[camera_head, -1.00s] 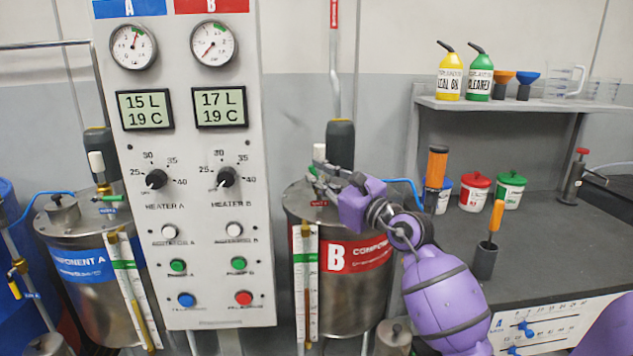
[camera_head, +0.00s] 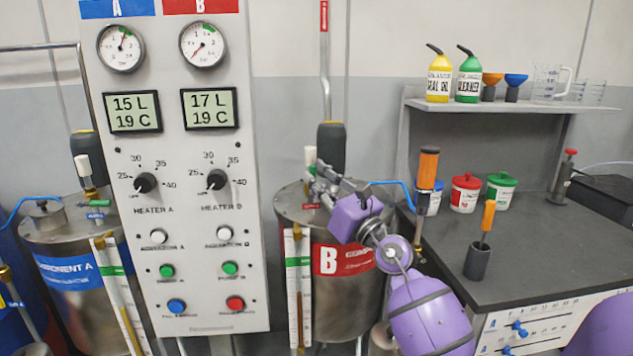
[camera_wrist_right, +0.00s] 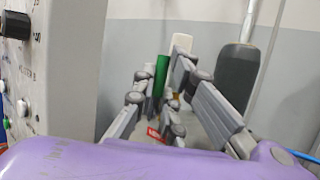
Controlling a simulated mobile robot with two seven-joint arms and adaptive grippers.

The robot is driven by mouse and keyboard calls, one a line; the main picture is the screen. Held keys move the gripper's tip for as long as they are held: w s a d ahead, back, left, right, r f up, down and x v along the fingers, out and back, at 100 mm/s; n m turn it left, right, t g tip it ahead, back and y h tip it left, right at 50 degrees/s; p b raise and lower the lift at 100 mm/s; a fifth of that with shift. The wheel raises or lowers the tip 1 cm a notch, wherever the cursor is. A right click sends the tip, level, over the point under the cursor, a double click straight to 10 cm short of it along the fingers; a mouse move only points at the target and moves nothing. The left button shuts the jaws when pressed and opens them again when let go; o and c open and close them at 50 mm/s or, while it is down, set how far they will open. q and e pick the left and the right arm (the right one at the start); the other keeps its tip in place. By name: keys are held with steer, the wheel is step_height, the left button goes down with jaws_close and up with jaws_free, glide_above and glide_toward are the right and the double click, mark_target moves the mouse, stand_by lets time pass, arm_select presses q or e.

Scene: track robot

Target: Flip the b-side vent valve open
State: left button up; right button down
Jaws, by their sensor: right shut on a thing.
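The B tank (camera_head: 345,290), steel with a red "B" band, stands right of the control panel. My right gripper (camera_head: 318,182) is over its lid, beside a red tag (camera_head: 311,206). In the right wrist view, an upright green lever (camera_wrist_right: 161,76) shows between the fingers of my right gripper (camera_wrist_right: 168,90), which is shut on it. The valve body below the lever is mostly hidden by the fingers. My left gripper is not in view.
A white-topped fitting (camera_head: 310,157) and a dark cylinder (camera_head: 331,148) rise close to the gripper. The control panel (camera_head: 190,270) stands to the left. A dark bench (camera_head: 540,240) with tools and tubs is at the right. Tank A (camera_head: 75,300) is at far left.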

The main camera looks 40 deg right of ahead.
steer(key=c, duration=2.1)
jaws_free()
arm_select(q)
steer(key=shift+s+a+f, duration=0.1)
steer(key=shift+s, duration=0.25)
arm_select(e)
steer(key=v, duration=1.2)
